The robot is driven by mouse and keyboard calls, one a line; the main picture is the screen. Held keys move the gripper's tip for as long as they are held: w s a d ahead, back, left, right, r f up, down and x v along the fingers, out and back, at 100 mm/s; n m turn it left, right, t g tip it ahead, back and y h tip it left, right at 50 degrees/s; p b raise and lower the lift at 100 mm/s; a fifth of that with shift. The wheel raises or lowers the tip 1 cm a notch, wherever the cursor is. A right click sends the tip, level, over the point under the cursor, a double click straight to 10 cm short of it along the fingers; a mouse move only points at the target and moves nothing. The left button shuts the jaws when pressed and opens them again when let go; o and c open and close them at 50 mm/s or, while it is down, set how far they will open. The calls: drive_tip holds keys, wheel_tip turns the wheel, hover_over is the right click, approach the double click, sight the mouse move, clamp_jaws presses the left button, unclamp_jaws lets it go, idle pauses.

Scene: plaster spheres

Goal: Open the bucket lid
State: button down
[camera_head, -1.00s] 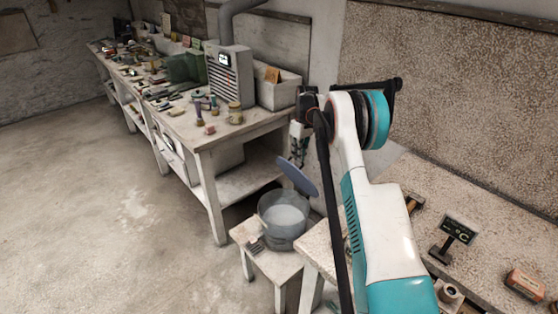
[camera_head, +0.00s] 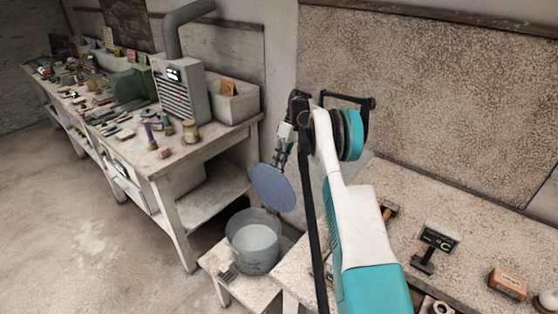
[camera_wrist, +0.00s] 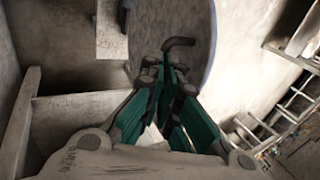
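The bucket (camera_head: 254,250) is a round grey, see-through-looking pail, open at the top. It stands on a low white stool in the head view. Its blue-grey disc lid (camera_head: 272,190) hangs steeply tilted above and right of the rim, apart from the opening. My gripper (camera_head: 279,160) is at the upper part of the lid. In the wrist view my gripper (camera_wrist: 167,70) has its fingers closed together around the base of the lid's dark bent handle (camera_wrist: 180,42). The grey lid (camera_wrist: 190,18) lies behind the handle. The exact finger contact is partly hidden.
The low stool (camera_head: 238,291) also bears a small dark object (camera_head: 227,271). A long cluttered workbench (camera_head: 215,140) stands behind on the left. A speckled table (camera_head: 400,215) with a small display (camera_head: 438,238) is on the right. The floor at left is clear.

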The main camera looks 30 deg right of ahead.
drive_tip(key=shift+s+d+f, duration=0.15)
drive_tip(key=shift+f, duration=0.4)
drive_tip(key=shift+s+d+f, duration=0.1)
drive_tip(key=shift+d+f, duration=0.05)
drive_tip(key=shift+f, duration=0.35)
drive_tip(key=c, duration=1.9)
unclamp_jaws()
drive_tip(key=o, duration=0.7)
drive_tip(key=shift+w+f, duration=0.2)
drive_tip(key=shift+r, duration=0.15)
drive_tip(key=shift+c, duration=0.7)
drive_tip(key=shift+r, duration=0.1)
drive_tip(key=shift+w+d+r, duration=0.1)
drive_tip(key=shift+d+r, duration=0.1)
drive_tip(key=shift+r, duration=0.1)
drive_tip(key=shift+c, duration=0.9)
drive_tip(key=v, duration=1.1)
drive_tip(key=shift+w+a+r, duration=0.1)
drive_tip(key=shift+a+r, duration=0.1)
drive_tip(key=shift+r, duration=0.15)
drive_tip(key=shift+c, duration=1)
